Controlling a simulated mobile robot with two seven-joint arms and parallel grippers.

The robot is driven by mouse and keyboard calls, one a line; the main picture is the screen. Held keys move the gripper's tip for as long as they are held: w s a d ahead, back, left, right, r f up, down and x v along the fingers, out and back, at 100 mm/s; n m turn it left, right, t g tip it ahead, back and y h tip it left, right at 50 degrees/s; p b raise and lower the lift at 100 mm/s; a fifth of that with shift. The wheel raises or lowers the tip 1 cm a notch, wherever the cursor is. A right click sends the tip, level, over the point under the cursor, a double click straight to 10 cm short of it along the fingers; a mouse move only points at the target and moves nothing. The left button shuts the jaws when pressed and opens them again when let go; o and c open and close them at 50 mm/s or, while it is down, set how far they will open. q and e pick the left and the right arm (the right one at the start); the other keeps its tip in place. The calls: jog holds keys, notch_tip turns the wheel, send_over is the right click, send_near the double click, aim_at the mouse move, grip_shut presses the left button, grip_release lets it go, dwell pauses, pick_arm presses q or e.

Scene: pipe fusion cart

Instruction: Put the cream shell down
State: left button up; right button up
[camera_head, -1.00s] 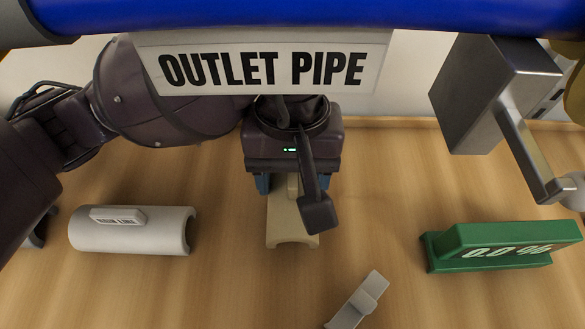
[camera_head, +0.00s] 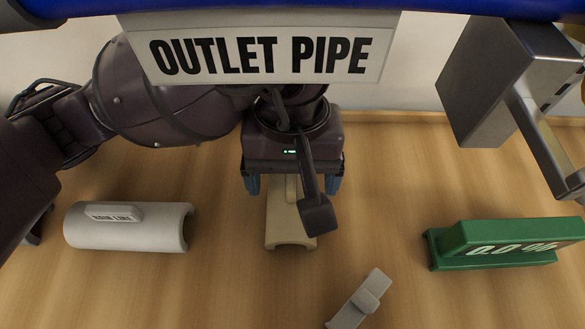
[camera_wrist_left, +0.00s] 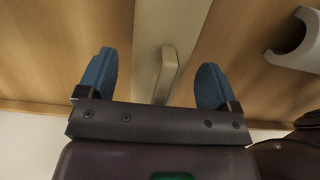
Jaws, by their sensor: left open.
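The cream shell (camera_head: 290,228) lies on the wooden surface below my left gripper (camera_head: 292,188) in the head view. Part of it is hidden by the gripper and by a dark camera arm of mine. In the left wrist view the shell (camera_wrist_left: 168,20) with its raised grip (camera_wrist_left: 167,68) lies between the two blue fingers of my left gripper (camera_wrist_left: 154,82). The fingers stand apart, with a gap on each side of the grip. My right gripper is not in view.
A grey half-shell (camera_head: 128,228) lies at left. A small grey piece (camera_head: 360,300) lies at the front. The OUTLET PIPE sign (camera_head: 262,55) and blue pipe (camera_head: 300,8) cross the top.

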pick_arm(q)
jog(key=shift+r, duration=0.1)
jog(key=shift+r, duration=0.35)
jog(key=r+p, duration=0.1)
jog(key=r, duration=0.1)
jog(key=r+p, duration=0.1)
jog(key=r, duration=0.2)
jog(key=w+r+p, duration=0.1)
jog(key=r, duration=0.1)
jog(key=shift+r, duration=0.35)
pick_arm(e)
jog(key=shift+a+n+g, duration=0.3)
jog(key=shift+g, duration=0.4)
pick_arm(q)
jog(key=shift+s, duration=0.1)
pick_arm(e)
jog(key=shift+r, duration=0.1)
